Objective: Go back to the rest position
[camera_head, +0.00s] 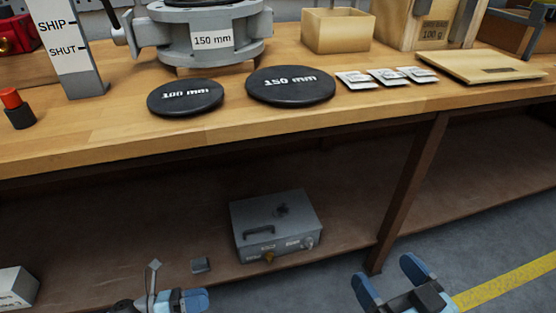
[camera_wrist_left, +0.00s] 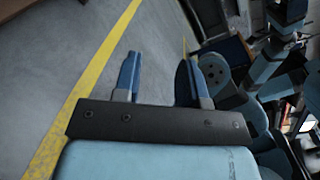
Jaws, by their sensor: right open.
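My left gripper (camera_head: 170,301) is at the bottom edge of the head view, low in front of the workbench and partly cut off. In the left wrist view my left gripper (camera_wrist_left: 159,75) has its two blue fingers apart, with only grey floor between them. My right gripper (camera_head: 390,279) is at the bottom right of the head view, in front of the bench leg. Its blue fingers are spread and nothing shows between them. Both grippers are below the bench top and appear clear of the things on it.
The wooden workbench (camera_head: 330,116) carries a 100 mm disc (camera_head: 186,98), a 150 mm disc (camera_head: 290,85), small packets (camera_head: 388,77) and a valve body (camera_head: 200,35). A grey metal box (camera_head: 276,222) sits on the lower shelf. A yellow line (camera_head: 510,283) crosses the floor.

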